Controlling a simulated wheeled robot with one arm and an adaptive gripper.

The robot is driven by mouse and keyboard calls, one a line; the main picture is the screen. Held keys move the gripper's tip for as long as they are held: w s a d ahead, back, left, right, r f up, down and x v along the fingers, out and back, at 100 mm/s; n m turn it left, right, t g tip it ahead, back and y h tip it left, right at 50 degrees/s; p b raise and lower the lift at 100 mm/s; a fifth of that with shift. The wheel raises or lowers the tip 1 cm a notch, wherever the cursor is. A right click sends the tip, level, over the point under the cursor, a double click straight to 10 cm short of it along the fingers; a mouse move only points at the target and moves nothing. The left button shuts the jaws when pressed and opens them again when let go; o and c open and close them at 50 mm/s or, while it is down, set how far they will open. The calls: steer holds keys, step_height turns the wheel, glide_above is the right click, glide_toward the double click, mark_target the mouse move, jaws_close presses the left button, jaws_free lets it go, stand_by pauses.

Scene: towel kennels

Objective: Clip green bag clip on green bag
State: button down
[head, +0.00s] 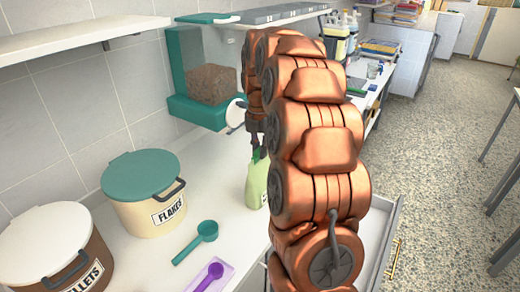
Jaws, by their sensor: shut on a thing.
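The green bag (256,185) stands upright on the white counter, partly hidden behind my copper-coloured arm. It is light green and narrows towards its top. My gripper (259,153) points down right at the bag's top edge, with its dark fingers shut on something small. The held thing is too small and too hidden to make out clearly; the green bag clip shows nowhere else in view. I cannot tell whether it touches the bag.
The white counter (222,228) holds a teal scoop (207,231), a purple scoop (215,271) on a lilac tray, a FLAKES tub (146,200) and a PELLETS tub (62,245). A teal dispenser (198,110) stands behind. An open drawer (388,235) lies right of my arm.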

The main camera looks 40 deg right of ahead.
steer(key=c, duration=0.7)
jaws_free()
steer(key=shift+o, duration=0.2)
steer(key=shift+r, duration=0.1)
steer(key=shift+r+p, duration=0.85)
steer(key=shift+r, duration=1.55)
